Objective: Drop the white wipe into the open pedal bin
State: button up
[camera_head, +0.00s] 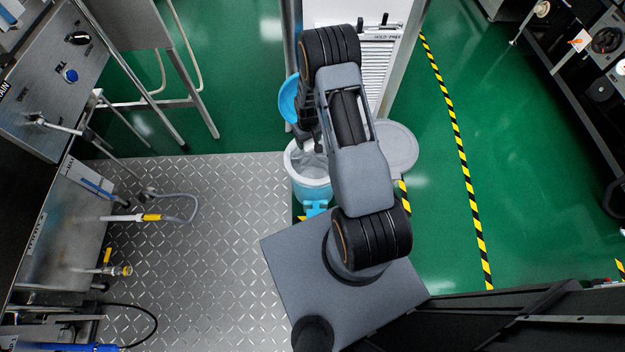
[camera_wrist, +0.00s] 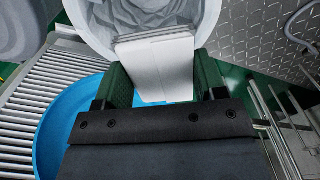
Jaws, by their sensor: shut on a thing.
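The white wipe (camera_wrist: 158,62) hangs between the two fingers of my gripper (camera_wrist: 160,82), which is shut on it. In the wrist view the wipe's far end overlaps the rim and white liner of the open pedal bin (camera_wrist: 140,12). In the head view my gripper (camera_head: 308,140) is at the back part of the bin's mouth, and the wipe is hard to tell from the liner. The blue bin (camera_head: 310,190) stands upright, with its blue lid (camera_head: 287,98) tilted up behind it. The lid also shows beside my gripper in the wrist view (camera_wrist: 60,120).
A round grey lid (camera_head: 400,150) is right of the bin, partly behind my arm. A white slatted panel (camera_head: 378,75) stands behind. Metal tread plate (camera_head: 210,240) lies to the left, with a hose and taps on the steel cabinet. Green floor is open at right.

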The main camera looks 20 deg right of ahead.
notch_tip(320, 180, down, 12)
jog(key=w+d+b, duration=0.2)
jog(key=b, duration=0.8)
jog(key=shift+d+f, duration=0.25)
jog(key=shift+d, duration=0.15)
jog(key=o, duration=1)
notch_tip(320, 180, up, 14)
jog(key=p, duration=0.3)
jog(key=shift+f+p, duration=0.1)
jog(key=shift+p, duration=0.3)
